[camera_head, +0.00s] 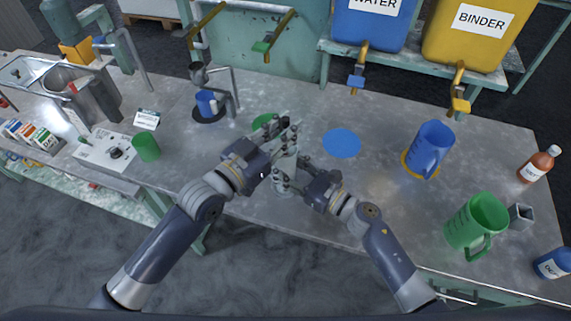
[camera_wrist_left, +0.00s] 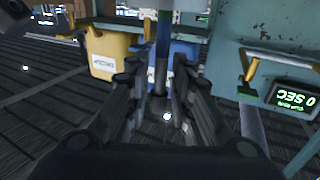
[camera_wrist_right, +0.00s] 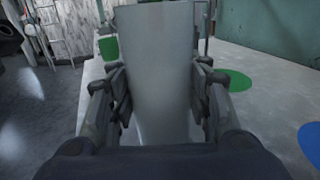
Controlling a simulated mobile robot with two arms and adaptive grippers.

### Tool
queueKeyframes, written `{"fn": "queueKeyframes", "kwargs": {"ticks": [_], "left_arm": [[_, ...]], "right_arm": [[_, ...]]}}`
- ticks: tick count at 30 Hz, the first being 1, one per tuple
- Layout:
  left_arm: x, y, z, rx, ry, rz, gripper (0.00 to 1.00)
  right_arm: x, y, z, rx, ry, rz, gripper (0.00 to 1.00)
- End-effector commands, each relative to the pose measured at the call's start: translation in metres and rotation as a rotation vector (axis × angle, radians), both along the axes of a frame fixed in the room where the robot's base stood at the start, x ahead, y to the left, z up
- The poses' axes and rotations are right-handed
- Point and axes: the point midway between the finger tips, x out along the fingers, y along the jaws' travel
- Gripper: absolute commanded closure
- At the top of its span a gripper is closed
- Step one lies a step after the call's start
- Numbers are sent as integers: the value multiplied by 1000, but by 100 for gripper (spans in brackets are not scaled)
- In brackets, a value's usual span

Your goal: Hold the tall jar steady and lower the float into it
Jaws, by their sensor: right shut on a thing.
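The tall jar (camera_head: 285,163) is a pale grey cylinder standing upright near the table's front edge. It fills the gap between the fingers in the right wrist view (camera_wrist_right: 157,70). My right gripper (camera_head: 299,172) is shut on its side. My left gripper (camera_head: 287,130) is above the jar with its fingers apart. In the left wrist view, which is upside down, a thin rod-like thing, apparently the float (camera_wrist_left: 162,62), runs between these fingers, with gaps at both sides. Its lower end is hidden, so I cannot tell how deep it sits in the jar.
A blue disc (camera_head: 342,143) and a green disc (camera_head: 264,121) lie on the table (camera_head: 330,190). A blue jug (camera_head: 430,146), a green jug (camera_head: 477,222) and a brown bottle (camera_head: 538,165) stand to the right. A green cup (camera_head: 146,148) is left.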

Motion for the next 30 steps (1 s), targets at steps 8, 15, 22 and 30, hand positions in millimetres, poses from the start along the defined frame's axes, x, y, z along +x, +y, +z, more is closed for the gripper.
{"fn": "queueKeyframes", "kwargs": {"ticks": [8,15,22,30], "left_arm": [[0,0,0,0,0,0,69],[-14,12,-2,3,2,0,69],[-52,44,-2,5,4,-1,69],[-84,72,-1,2,2,0,69]], "right_arm": [[0,0,0,-1,1,0,81],[0,0,0,-1,1,0,81],[0,0,-1,-1,1,-1,81],[0,0,0,-1,1,0,81]]}}
